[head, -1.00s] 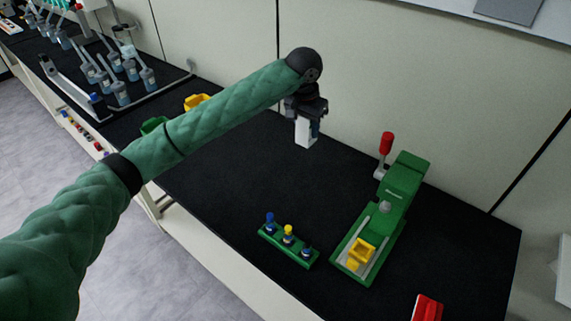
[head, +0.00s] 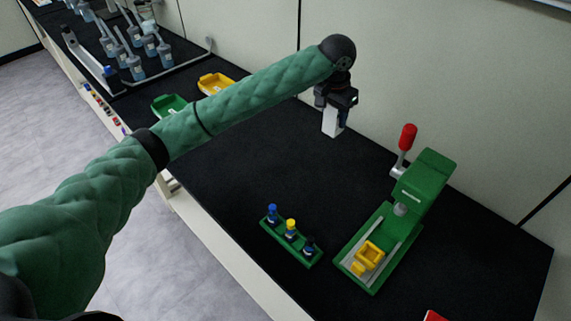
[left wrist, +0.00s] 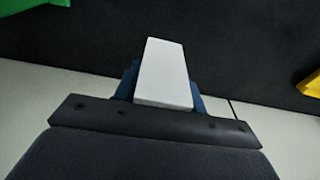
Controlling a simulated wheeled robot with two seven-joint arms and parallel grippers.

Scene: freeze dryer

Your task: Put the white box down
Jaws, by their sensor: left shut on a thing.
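The white box (head: 332,121) is held upright in my left gripper (head: 336,108), near the back of the black table by the wall. In the left wrist view the white box (left wrist: 165,76) shows between the two blue fingers, which are shut on it. In the head view its lower end is close to the black tabletop; I cannot tell whether it touches. My right gripper is not in view.
A green press (head: 408,205) with a red-knobbed lever stands to the right. A green rack (head: 290,244) with small bottles lies in front. Yellow (head: 216,84) and green (head: 170,105) trays are behind my arm. The black tabletop (head: 262,165) between is clear.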

